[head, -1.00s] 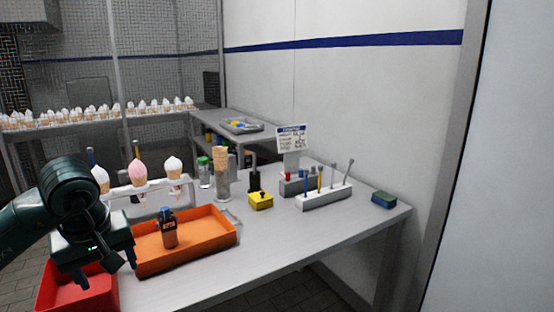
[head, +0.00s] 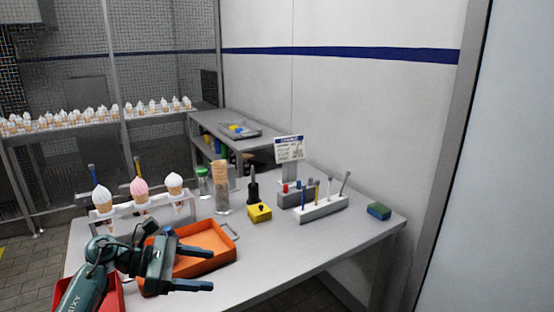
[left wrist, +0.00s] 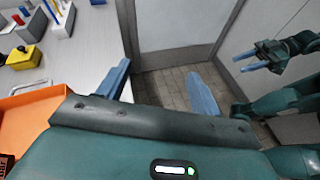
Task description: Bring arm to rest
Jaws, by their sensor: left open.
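My left gripper (head: 200,269) reaches in from the left in the head view, with its two dark fingers spread and nothing between them. It is above the front edge of the orange tray (head: 222,262) and hides part of it. In the left wrist view its blue fingers (left wrist: 160,88) stand wide apart over the floor beside the table. My right gripper (left wrist: 250,61) shows at the upper right of that view, with a gap between its two blue fingers and nothing held. It is clear of the table and is not in the head view.
A red bin (head: 115,296) lies under my left arm. A cone rack (head: 112,215) holds three cones behind it. A yellow block (head: 259,213), a tool holder (head: 320,208) and a blue-green sponge (head: 379,210) stand farther right. The table's front right is bare.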

